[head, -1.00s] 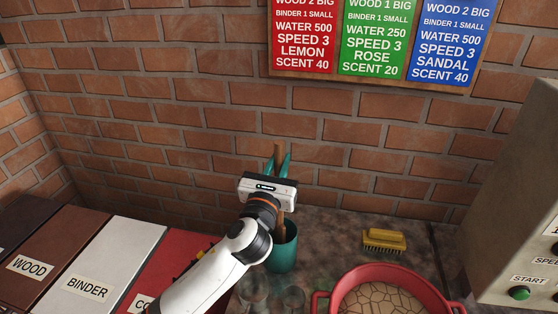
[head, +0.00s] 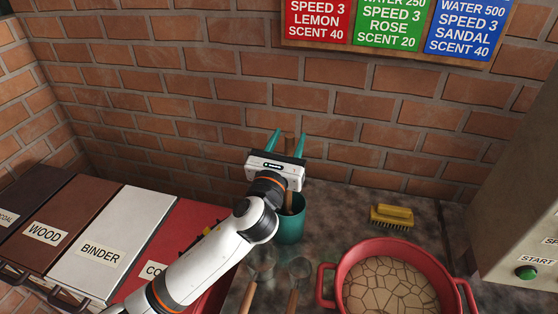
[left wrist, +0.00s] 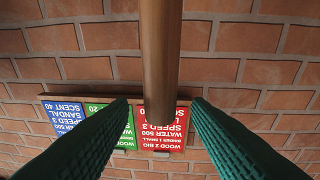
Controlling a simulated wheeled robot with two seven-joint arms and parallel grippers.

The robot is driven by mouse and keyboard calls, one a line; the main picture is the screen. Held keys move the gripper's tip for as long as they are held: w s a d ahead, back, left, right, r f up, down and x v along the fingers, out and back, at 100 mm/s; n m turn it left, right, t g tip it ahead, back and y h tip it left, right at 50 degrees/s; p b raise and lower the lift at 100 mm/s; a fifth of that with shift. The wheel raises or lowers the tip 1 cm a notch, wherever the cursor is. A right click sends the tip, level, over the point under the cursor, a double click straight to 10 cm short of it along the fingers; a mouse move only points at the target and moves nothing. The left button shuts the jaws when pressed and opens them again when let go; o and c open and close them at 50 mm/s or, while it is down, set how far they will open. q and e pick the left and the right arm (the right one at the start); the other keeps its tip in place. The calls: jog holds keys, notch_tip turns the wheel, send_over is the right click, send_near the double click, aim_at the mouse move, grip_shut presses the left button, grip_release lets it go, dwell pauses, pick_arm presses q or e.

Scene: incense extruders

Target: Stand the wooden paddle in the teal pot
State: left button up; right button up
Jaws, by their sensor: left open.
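The wooden paddle (head: 289,146) stands roughly upright, its lower end inside the teal pot (head: 291,226) at the back of the counter. My left gripper (head: 288,143) is above the pot, its teal fingers spread on either side of the paddle's shaft. In the left wrist view the paddle (left wrist: 160,50) runs between the two open fingers (left wrist: 160,105), with a gap on each side. My wrist hides part of the shaft and the pot's rim. My right gripper does not show.
A red pot (head: 462,283) with cracked brown contents stands at front right. A yellow brush (head: 391,215) lies behind it. Two scoops (head: 297,275) lie before the teal pot. Labelled bins (head: 103,245) are at left, a machine (head: 515,215) at right, a brick wall behind.

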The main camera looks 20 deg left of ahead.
pick_arm(q)
jog(key=s+f+b, duration=0.1)
jog(key=s, duration=0.9)
jog(key=shift+s+a+f+b, duration=0.15)
jog(key=shift+a+f+b, duration=0.2)
